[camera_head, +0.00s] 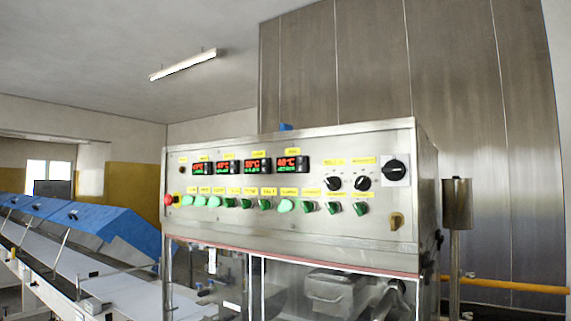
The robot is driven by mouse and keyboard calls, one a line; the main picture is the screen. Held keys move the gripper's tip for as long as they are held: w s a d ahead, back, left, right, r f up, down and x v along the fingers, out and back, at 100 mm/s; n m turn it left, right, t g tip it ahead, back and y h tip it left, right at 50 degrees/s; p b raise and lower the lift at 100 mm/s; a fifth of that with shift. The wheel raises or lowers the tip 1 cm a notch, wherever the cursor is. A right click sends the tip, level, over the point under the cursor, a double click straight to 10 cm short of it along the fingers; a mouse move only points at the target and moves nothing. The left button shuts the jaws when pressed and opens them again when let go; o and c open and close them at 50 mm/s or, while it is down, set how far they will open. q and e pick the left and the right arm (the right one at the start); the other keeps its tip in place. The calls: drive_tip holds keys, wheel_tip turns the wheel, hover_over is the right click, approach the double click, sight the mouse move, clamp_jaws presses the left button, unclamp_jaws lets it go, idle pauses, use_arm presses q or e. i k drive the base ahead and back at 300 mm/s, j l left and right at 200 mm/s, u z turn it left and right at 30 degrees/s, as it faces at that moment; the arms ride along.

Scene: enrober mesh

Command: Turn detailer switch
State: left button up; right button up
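The enrober's control panel (230,225) faces me in the middle of the head view. A row of green switches (265,205) runs along its lower half, each under a yellow label. The labels are too small to read, so I cannot tell which switch is the detailer one. Some switches look lit a brighter green, others darker. Above them are several digital displays (228,167) and two black knobs (348,183). A larger black rotary switch (396,168) sits at the upper right. Neither of my grippers is in view.
A red button (168,200) is at the panel's left edge and a yellow-brown knob (396,221) at its lower right. Clear windows (290,290) lie below the panel. A conveyor with blue covers (100,230) stands at left. A metal post (457,205) stands at right.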

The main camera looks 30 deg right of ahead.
sight(333, 208)
drive_tip(key=z, duration=1.35)
drive_tip(key=j+z, duration=0.1)
drive_tip(key=z, duration=0.3)
drive_tip(key=i+j+z, duration=0.1)
drive_tip(key=z, duration=0.25)
drive_tip(key=j+z, duration=0.4)
drive_tip(key=j, duration=0.55)
drive_tip(key=j+z, duration=0.4)
drive_tip(key=j, duration=0.55)
drive_tip(key=k, duration=0.05)
